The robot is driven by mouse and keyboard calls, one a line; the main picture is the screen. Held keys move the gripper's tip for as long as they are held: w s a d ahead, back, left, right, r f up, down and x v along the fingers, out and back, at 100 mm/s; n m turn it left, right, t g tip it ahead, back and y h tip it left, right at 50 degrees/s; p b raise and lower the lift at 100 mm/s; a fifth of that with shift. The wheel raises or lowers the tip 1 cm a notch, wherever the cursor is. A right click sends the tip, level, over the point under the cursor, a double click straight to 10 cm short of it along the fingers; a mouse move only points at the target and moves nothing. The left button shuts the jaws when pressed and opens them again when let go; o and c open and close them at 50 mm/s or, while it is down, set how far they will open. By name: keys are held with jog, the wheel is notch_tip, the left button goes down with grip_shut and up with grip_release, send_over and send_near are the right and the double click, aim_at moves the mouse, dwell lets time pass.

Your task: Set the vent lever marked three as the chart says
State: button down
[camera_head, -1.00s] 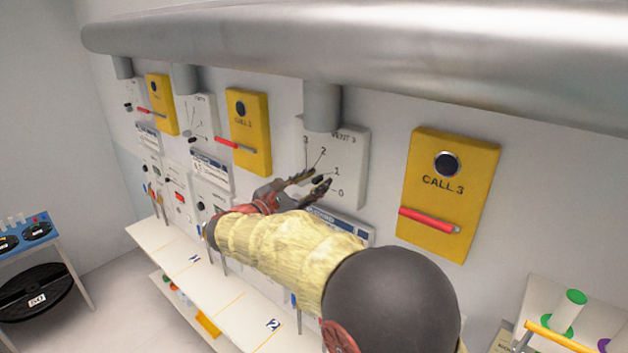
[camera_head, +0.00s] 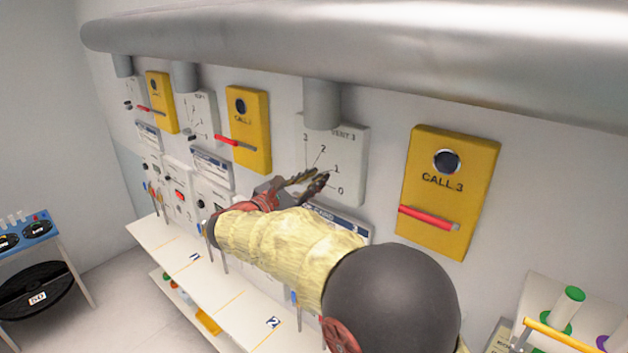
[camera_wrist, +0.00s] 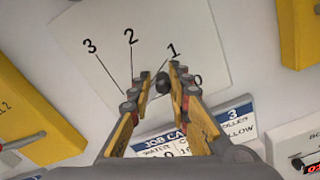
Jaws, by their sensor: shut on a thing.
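The vent 3 plate (camera_head: 352,150) is a white panel on the wall with marks 0 to 3 and thin lines. It also fills the top of the wrist view (camera_wrist: 205,30). My gripper (camera_head: 318,181) is at the plate's lower part. In the wrist view, my gripper (camera_wrist: 162,88) is shut on the dark lever knob (camera_wrist: 163,83), which sits between the fingertips close to the marks 1 and 0. The lever's exact setting is hard to tell. The job card (camera_wrist: 165,139) below the plate is partly hidden by my gripper; a 3 shows at its right.
The yellow CALL 3 box (camera_head: 447,195) with a red handle (camera_head: 427,217) is right of the plate. Another yellow call box (camera_head: 248,130) is to the left. A large grey pipe (camera_head: 350,45) runs above. A white shelf (camera_head: 235,290) runs below.

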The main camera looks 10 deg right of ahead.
jog(key=shift+f, duration=0.1)
dwell(0.3)
jog(key=b, duration=0.2)
jog(key=f+m+b, duration=0.1)
jog(key=b, duration=0.1)
jog(key=f+m+b, duration=0.1)
jog(key=b, duration=0.1)
jog(key=shift+s+d+f+b, duration=0.25)
jog(key=shift+s+b, duration=0.05)
jog(key=shift+b, duration=0.1)
jog(key=f+m+b, duration=0.1)
jog(key=m+b, duration=0.1)
jog(key=b, duration=0.1)
jog(key=f+m+b, duration=0.1)
jog(key=m+b, duration=0.1)
jog(key=b, duration=0.2)
jog(key=shift+s+d+f, duration=0.15)
jog(key=shift+s, duration=0.05)
jog(key=shift+f, duration=0.2)
jog(key=c, duration=2)
grip_release()
jog(key=shift+s, duration=0.1)
jog(key=shift+o, duration=1)
jog(key=shift+r, duration=0.1)
jog(key=shift+r, duration=0.1)
jog(key=v, duration=1.2)
jog(key=shift+r, duration=0.1)
